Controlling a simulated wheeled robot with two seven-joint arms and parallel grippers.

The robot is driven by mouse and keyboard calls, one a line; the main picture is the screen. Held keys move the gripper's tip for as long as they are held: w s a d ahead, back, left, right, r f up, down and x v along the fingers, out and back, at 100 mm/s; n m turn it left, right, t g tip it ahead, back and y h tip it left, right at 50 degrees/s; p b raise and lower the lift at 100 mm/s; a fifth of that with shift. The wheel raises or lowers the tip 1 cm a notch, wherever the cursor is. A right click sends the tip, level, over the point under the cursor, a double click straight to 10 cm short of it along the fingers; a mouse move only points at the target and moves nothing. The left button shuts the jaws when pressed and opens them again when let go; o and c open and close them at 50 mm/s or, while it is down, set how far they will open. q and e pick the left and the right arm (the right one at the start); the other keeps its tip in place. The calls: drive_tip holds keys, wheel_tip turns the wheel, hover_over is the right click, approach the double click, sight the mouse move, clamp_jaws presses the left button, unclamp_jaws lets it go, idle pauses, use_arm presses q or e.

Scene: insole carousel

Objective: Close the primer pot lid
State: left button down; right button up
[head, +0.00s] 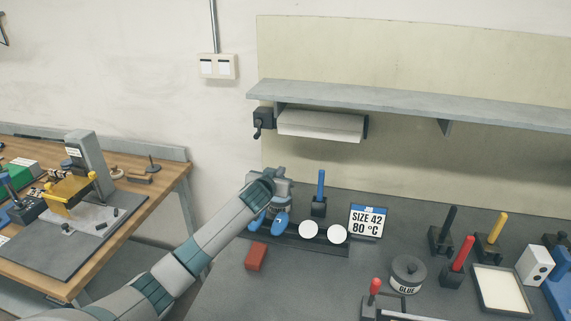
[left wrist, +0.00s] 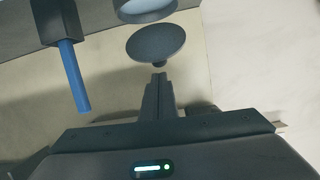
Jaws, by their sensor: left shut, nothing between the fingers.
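In the left wrist view a dark round lid (left wrist: 157,42) with a small knob faces the camera, tilted up beside the rim of the primer pot (left wrist: 147,12), whose mouth shows pale inside at the top edge. The lid looks open. My left gripper (left wrist: 159,80) is shut and empty, its fingertips close to the knob; I cannot tell whether they touch. In the head view my left gripper (head: 282,188) is at the back of the bench, left of the blue-handled brush, and the pot and lid cannot be made out clearly there. My right gripper is not in view.
The blue-handled brush (head: 320,186) stands close to the right; it also shows in the left wrist view (left wrist: 80,80). A glue pot (head: 408,273) stands farther right.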

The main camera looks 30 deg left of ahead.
use_arm(q)
drive_tip(key=shift+s+d+f+t+b, duration=0.15)
drive_tip(key=shift+s+f+t+b, duration=0.15)
drive_tip(key=shift+s+f+t, duration=0.2)
drive_tip(key=shift+s+d+f+b, duration=0.2)
drive_tip(key=shift+s+f+b, duration=0.15)
drive_tip(key=shift+s+f, duration=0.35)
drive_tip(key=shift+s+d+f, duration=0.15)
drive_tip(key=shift+s+f, duration=0.55)
drive_tip(key=shift+f, duration=0.3)
drive_tip(key=shift+s+d+f, duration=0.15)
drive_tip(key=shift+s+f, duration=0.55)
drive_tip(key=shift+f, duration=0.3)
